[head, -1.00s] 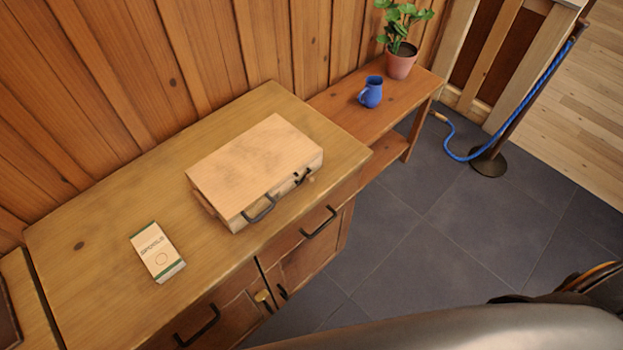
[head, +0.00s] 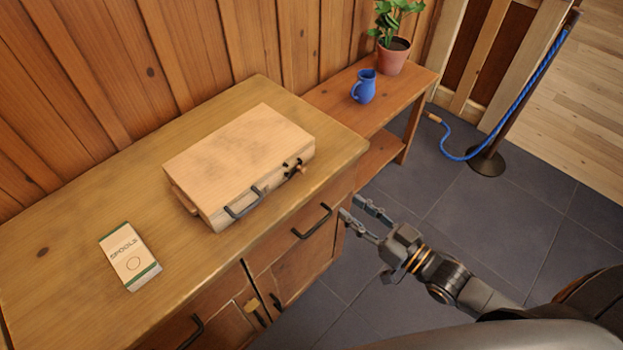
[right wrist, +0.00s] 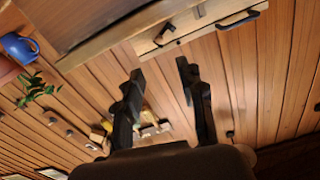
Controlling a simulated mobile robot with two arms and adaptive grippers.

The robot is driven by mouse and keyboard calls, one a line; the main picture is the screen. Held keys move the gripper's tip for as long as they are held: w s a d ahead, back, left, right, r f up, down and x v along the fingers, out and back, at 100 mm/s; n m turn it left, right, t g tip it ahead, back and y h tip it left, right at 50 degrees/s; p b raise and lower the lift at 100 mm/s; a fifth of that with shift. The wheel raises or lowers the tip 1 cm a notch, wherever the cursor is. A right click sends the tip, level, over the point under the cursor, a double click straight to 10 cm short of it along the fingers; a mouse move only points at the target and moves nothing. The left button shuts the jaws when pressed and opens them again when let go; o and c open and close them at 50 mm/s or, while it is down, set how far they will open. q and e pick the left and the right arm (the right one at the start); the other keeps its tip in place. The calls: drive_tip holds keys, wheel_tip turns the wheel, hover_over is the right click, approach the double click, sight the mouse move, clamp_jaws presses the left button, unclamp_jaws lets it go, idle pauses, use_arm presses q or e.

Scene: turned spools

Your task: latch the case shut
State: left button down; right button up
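The pale wooden case (head: 235,158) lies flat on the cabinet top, its lid down. A dark handle (head: 245,203) is on its front side, and a dark latch with a small wooden knob (head: 301,169) is near the front right corner. I cannot tell how the latch is set. The case's front, with handle and latch, also shows at the top of the right wrist view (right wrist: 213,27). My right gripper (head: 352,207) is open and empty, in the air right of the cabinet front, apart from the case. Its open fingers show in the right wrist view (right wrist: 160,74). My left gripper is out of view.
A white and green box marked "SPOOLS" (head: 129,256) lies left of the case on the cabinet top (head: 60,235). A lower shelf at the right holds a blue jug (head: 364,87) and a potted plant (head: 393,56). A blue rope hangs from a post (head: 523,95) farther right.

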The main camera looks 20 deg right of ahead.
sight(305, 172)
drive_tip(key=p+x, duration=0.1)
drive_tip(key=x, duration=1.2)
drive_tip(key=shift+w+a, duration=0.1)
drive_tip(key=shift+w, duration=0.1)
drive_tip(key=shift+c, duration=0.4)
clamp_jaws()
